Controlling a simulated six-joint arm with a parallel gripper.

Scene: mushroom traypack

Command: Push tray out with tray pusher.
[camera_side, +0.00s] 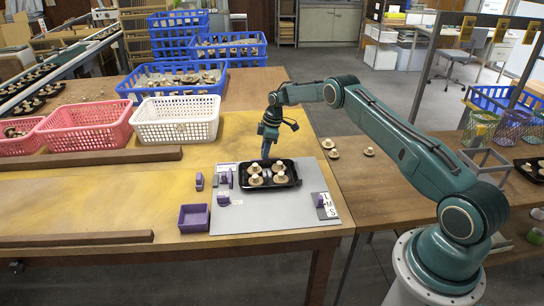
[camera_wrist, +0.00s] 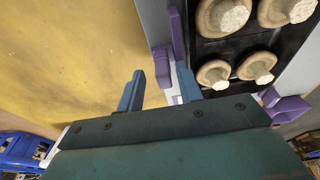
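A black tray (camera_side: 292,171) with several pale mushrooms sits on the grey board. It also fills the upper right of the wrist view (camera_wrist: 242,45). Purple fixture parts stand along the tray's left side (camera_side: 225,178). In the wrist view a slim purple part (camera_wrist: 163,66) stands beside the tray, just beyond the gap between my fingers; I cannot tell which purple part is the tray pusher. My gripper (camera_wrist: 160,87) is open, its two blue fingers apart and nothing visibly held. In the side view my gripper (camera_side: 266,153) points down at the tray's far edge.
A purple open box (camera_side: 194,217) and a small purple block (camera_side: 199,181) are left of the tray. A purple part (camera_side: 321,200) stands on the board's right. Pink (camera_side: 85,123) and white (camera_side: 177,119) baskets stand farther back. Bare yellow table lies left.

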